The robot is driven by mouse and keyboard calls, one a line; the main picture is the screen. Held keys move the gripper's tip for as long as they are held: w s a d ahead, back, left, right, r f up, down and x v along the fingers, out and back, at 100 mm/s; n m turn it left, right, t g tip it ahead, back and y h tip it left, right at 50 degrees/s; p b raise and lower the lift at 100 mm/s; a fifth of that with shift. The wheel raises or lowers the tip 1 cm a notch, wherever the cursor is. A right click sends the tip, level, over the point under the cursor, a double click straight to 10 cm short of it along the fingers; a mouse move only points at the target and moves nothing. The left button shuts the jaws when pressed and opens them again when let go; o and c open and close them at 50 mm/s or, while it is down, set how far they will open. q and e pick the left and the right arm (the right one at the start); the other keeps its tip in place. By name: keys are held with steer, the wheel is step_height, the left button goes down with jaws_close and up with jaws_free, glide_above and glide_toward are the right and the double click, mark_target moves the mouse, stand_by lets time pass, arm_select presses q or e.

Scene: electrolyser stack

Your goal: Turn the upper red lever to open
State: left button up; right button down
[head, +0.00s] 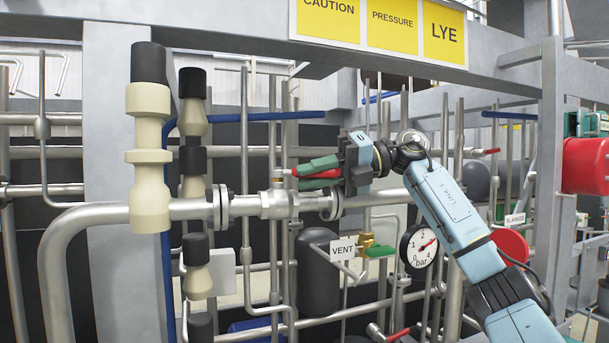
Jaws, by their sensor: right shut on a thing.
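The upper red lever (291,173) sits at a valve (279,203) on the thick horizontal pipe. The rest of the lever is hidden by the fingers. The lever looks roughly in line with the pipe. My left gripper is not in view.
A pressure gauge (418,246), a VENT tag (343,249) and a green handle (380,252) sit below my right arm. Another red lever (399,333) is at the bottom. Cream insulators (150,150) stand at left.

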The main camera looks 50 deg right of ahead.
steer(key=c, duration=1.3)
jaws_free()
steer(key=shift+s+d+r, duration=0.15)
steer(key=shift+s+d, duration=0.15)
steer(key=shift+d, duration=0.15)
steer(key=p+v, duration=0.1)
steer(key=v, duration=1.1)
steer(key=shift+p, duration=0.4)
steer(key=shift+s+d, duration=0.1)
